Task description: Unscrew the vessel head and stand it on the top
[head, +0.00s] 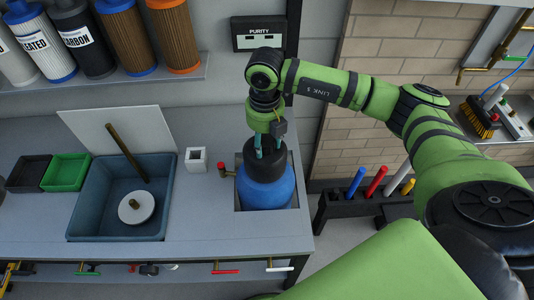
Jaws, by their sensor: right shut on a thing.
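The blue vessel (266,188) stands upright in a square recess at the right end of the grey counter. Its black head (265,161) sits on top of the vessel. My right gripper (268,149) points straight down, and its teal fingers are closed on the upper part of the head. The head looks level. I cannot tell whether its thread is engaged. My left gripper is out of view.
A sink (122,205) holds a white disc (136,207) and a brown pipe. A small white box (196,158) and a red-knobbed valve (225,169) are left of the vessel. Bare counter top (200,215) lies between sink and vessel. Filter cartridges (175,36) stand on a shelf above.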

